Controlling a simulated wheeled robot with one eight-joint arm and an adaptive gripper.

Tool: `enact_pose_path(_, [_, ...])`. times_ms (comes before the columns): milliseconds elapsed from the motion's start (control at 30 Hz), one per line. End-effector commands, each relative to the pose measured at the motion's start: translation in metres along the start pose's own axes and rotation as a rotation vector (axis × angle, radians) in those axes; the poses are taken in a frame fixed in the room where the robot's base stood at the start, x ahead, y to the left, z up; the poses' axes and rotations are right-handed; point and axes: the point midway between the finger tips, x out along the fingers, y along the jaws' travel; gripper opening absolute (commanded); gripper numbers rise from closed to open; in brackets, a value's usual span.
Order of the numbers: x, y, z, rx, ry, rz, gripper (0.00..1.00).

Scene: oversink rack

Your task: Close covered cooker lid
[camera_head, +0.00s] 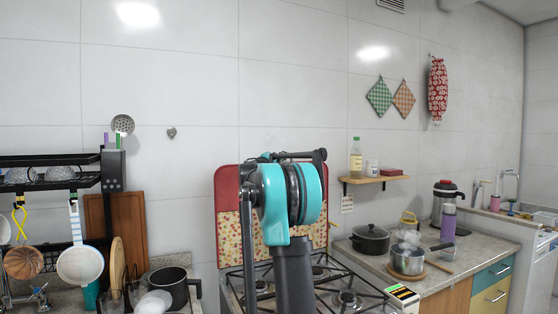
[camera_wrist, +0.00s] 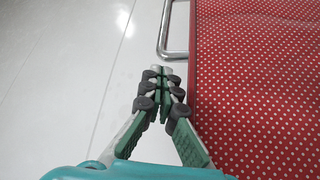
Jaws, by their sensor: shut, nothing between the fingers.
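The cooker lid (camera_head: 228,184) stands upright against the wall behind the cooker (camera_head: 320,272). It has a red cover with a patterned lower panel, and my arm hides its middle and much of its right side. In the wrist view the red, white-dotted lid cover (camera_wrist: 255,90) fills the right half. A bent metal bar (camera_wrist: 164,34) sticks out from its left edge. My gripper (camera_wrist: 161,72) is shut and empty, its tips beside the lid's left edge and just below the bar. I cannot tell whether it touches either one. In the head view my gripper is hidden behind my arm.
A dark lidded pot (camera_head: 370,240) and a steel pot (camera_head: 407,260) stand on the counter right of the cooker. A black saucepan (camera_head: 172,286) and a dish rack (camera_head: 50,187) are on the left. A small wooden shelf (camera_head: 376,180) juts from the wall at right.

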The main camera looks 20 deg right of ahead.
Motion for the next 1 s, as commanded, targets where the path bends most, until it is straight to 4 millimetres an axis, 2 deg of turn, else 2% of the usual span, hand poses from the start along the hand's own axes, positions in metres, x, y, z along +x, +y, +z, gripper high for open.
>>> enact_pose_path(200, [0.019,0.0,0.0,0.0,0.0,0.0,0.0])
enact_pose_path(567, [0.021,0.0,0.0,0.0,0.0,0.0,0.0])
enact_pose_path(767, [0.017,0.003,0.005,0.011,0.0,0.009,0.0])
enact_pose_path(1000, [-0.004,0.015,0.036,0.081,-0.001,0.058,0.0])
